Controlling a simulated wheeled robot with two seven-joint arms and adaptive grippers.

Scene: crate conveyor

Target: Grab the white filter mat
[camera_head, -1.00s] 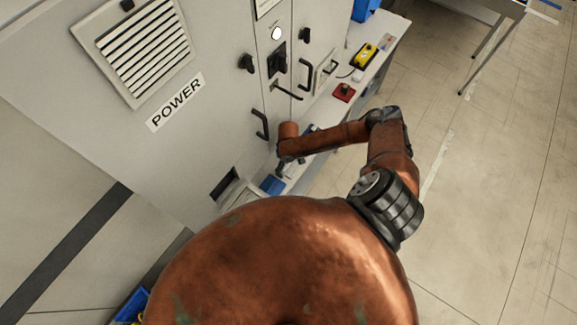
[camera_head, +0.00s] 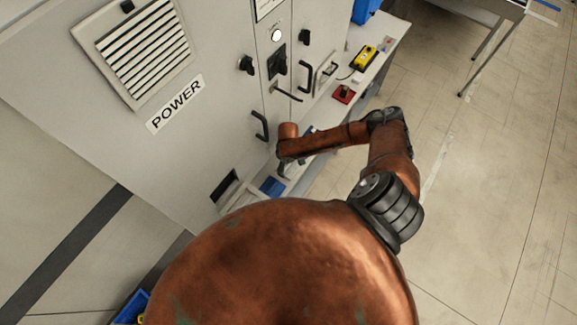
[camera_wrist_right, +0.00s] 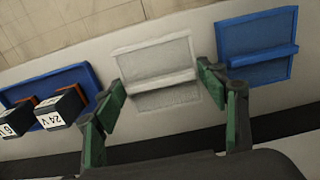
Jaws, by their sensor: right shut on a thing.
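The white filter mat (camera_wrist_right: 155,58) lies on the pale bench top in the right wrist view, a flat rectangle with a raised ridge across it. My right gripper (camera_wrist_right: 161,79) has its green-padded fingers at the two ends of that ridge and is shut on the mat. In the head view my right gripper (camera_head: 283,168) points down at the bench beside the cabinet; its fingertips are hard to make out there and the mat is not clearly seen. My left gripper is not in view.
The grey cabinet (camera_head: 215,105) with black handles rises beside the bench. A red-based switch (camera_head: 344,94) and yellow box (camera_head: 365,57) stand further along. Open floor (camera_head: 490,190) is at right.

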